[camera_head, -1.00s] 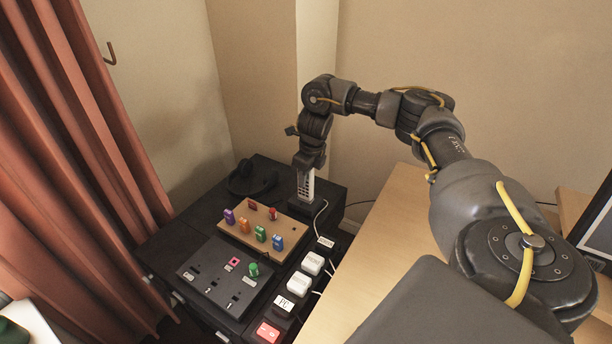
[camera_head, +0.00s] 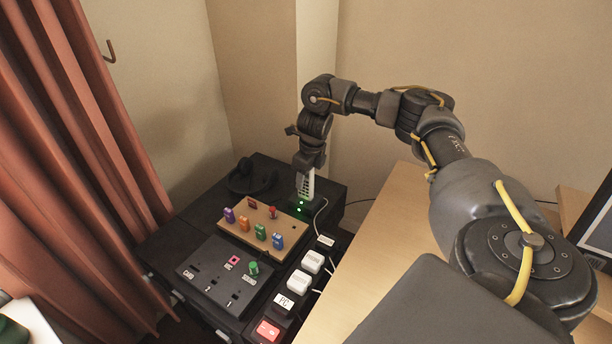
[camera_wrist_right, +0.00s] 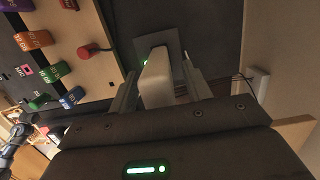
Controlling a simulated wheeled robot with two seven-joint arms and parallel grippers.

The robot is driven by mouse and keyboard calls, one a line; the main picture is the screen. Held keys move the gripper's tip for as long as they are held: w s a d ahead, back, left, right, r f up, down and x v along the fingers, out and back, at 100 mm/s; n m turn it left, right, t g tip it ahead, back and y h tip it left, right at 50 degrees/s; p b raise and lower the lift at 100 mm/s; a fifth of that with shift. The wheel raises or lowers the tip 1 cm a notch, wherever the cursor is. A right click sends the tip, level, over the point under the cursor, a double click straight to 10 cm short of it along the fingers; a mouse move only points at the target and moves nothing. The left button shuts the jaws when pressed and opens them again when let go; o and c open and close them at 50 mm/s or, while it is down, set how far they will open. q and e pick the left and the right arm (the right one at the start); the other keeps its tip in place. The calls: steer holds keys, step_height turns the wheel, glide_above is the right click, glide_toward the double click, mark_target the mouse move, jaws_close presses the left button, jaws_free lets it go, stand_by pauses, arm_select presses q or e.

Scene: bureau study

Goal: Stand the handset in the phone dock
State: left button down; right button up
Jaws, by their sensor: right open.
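The white handset (camera_head: 307,186) stands upright in the dark phone dock (camera_head: 302,210) at the back right of the black cabinet top. Green lights glow on the dock. My right gripper (camera_head: 309,172) points down over the handset's upper part. In the right wrist view the handset (camera_wrist_right: 157,82) lies between the two open fingers, with a gap visible on the right side. The dock (camera_wrist_right: 171,43) shows beyond it, with a green glow at its edge. The handset's foot is partly hidden. My left gripper is not in view.
A wooden board (camera_head: 233,226) with several coloured blocks is left of the dock. A dark panel (camera_head: 207,290) lies in front, and black headphones (camera_head: 250,180) lie behind.

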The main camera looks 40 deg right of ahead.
steer(key=shift+r, duration=0.3)
steer(key=r+p, duration=0.1)
steer(key=r, duration=0.2)
steer(key=s+r+p, duration=0.1)
steer(key=r, duration=0.2)
steer(key=r+p, duration=0.1)
steer(key=r, duration=0.2)
steer(key=shift+s+d, duration=0.15)
steer(key=shift+d, duration=0.05)
steer(key=shift+s+r+p, duration=0.15)
steer(key=shift+r+p, duration=0.15)
steer(key=shift+r, duration=0.3)
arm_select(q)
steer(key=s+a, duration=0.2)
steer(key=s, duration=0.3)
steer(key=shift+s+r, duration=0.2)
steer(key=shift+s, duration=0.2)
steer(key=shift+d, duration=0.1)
arm_select(e)
steer(key=shift+s+d+f, duration=0.1)
steer(key=shift+d, duration=0.05)
